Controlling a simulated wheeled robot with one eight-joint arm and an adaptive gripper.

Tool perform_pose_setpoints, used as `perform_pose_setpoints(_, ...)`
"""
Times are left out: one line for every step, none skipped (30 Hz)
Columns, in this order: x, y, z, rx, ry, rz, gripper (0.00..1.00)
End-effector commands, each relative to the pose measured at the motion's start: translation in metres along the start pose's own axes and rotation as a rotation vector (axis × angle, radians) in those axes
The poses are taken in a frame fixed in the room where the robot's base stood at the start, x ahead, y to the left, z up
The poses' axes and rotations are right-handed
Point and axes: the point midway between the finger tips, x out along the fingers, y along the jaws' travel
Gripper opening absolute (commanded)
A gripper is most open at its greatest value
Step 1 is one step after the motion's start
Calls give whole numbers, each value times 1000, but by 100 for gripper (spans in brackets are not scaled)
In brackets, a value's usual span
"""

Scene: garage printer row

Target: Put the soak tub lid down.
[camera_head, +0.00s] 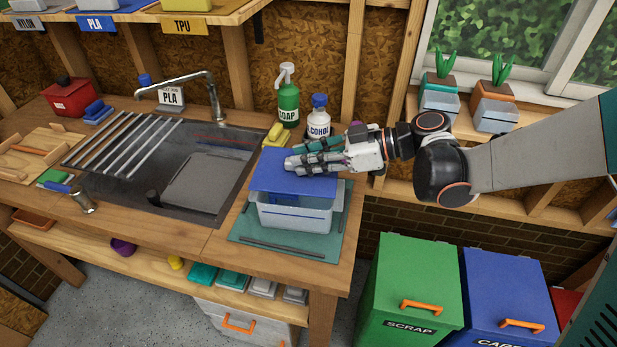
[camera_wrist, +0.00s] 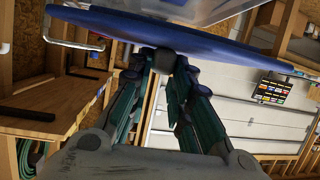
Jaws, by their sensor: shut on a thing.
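The blue soak tub lid (camera_head: 278,185) is in my gripper (camera_head: 292,162), over the back part of the clear soak tub (camera_head: 292,220). The tub's front part shows uncovered, with something blue inside it. The lid looks raised above the rim, but I cannot tell by how much. In the wrist view, my gripper (camera_wrist: 166,66) is shut on a dark knob or grip against the blue lid (camera_wrist: 225,50). The fingers hide part of the lid in the head view.
The tub stands on a green mat (camera_head: 243,250) at the bench's right end. A green soap bottle (camera_head: 288,105), a white bottle with a blue cap (camera_head: 318,122) and a yellow sponge (camera_head: 274,135) stand behind it. A sink (camera_head: 205,140) lies left.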

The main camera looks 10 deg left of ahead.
Motion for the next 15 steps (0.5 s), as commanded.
perform_pose_setpoints(1, 0, 2, 0, 0, 0, 0)
perform_pose_setpoints(1, 0, 4, 0, 0, 0, 0)
perform_pose_setpoints(2, 0, 6, 0, 0, 0, 0)
perform_pose_setpoints(3, 0, 8, 0, 0, 0, 0)
perform_pose_setpoints(4, 0, 11, 0, 0, 0, 0)
perform_pose_setpoints(6, 0, 16, 0, 0, 0, 0)
perform_pose_setpoints(7, 0, 20, 0, 0, 0, 0)
perform_pose_setpoints(9, 0, 25, 0, 0, 0, 0)
perform_pose_setpoints(11, 0, 31, 0, 0, 0, 0)
perform_pose_setpoints(13, 0, 35, 0, 0, 0, 0)
perform_pose_setpoints(14, 0, 39, 0, 0, 0, 0)
perform_pose_setpoints(15, 0, 42, 0, 0, 0, 0)
perform_pose_setpoints(16, 0, 43, 0, 0, 0, 0)
perform_pose_setpoints(16, 0, 44, 0, 0, 0, 0)
perform_pose_setpoints(16, 0, 43, 0, 0, 0, 0)
